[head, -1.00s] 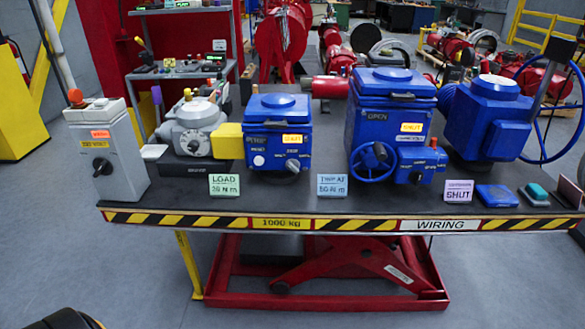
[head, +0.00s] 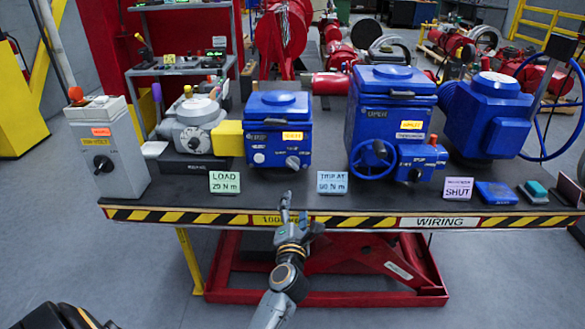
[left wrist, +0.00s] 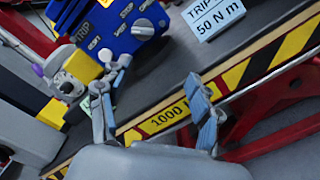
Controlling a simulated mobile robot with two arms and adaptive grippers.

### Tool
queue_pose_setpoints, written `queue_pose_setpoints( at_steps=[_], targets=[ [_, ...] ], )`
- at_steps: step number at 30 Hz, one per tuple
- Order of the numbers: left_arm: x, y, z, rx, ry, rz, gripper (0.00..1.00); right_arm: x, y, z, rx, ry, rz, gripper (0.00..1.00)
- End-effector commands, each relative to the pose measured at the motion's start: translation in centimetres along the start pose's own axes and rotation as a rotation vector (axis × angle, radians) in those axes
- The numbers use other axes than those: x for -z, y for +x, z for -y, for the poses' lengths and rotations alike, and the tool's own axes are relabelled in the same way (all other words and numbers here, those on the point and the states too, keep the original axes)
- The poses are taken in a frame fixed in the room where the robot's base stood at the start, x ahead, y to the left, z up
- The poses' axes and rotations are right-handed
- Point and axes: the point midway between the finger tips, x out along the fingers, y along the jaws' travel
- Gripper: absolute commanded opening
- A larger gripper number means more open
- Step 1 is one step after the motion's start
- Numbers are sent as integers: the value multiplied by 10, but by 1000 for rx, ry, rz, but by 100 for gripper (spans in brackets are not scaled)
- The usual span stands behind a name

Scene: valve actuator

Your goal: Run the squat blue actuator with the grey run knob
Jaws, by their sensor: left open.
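The squat blue actuator (head: 278,128) stands on the bench left of the taller blue one. Its grey run knob (head: 292,162) is on the lower right of its front, with a white knob (head: 258,159) to the left. My left gripper (head: 293,207) is open and empty at the bench's front edge, in front of and below the run knob, touching neither. In the left wrist view, the actuator (left wrist: 112,22) and grey knob (left wrist: 142,28) lie beyond the spread fingers (left wrist: 155,92). My right gripper is not in view.
The load card (head: 225,182) and the trip card (head: 332,182) stand on either side of the approach to the knob. A taller blue actuator (head: 392,90) with a handwheel is to the right. A grey control box (head: 108,150) stands far left. Bare bench lies between the cards.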

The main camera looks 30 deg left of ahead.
Motion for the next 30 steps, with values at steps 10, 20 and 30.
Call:
queue_pose_setpoints(
  at_steps=[10,20,30],
  targets=[
    [-10,16,-35,-23,-201,-21,64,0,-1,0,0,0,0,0],
    [-8,83,-36,-23,-199,-21,64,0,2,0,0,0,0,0],
    [-7,134,-36,-22,-197,-20,64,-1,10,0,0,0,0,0]
  ],
)
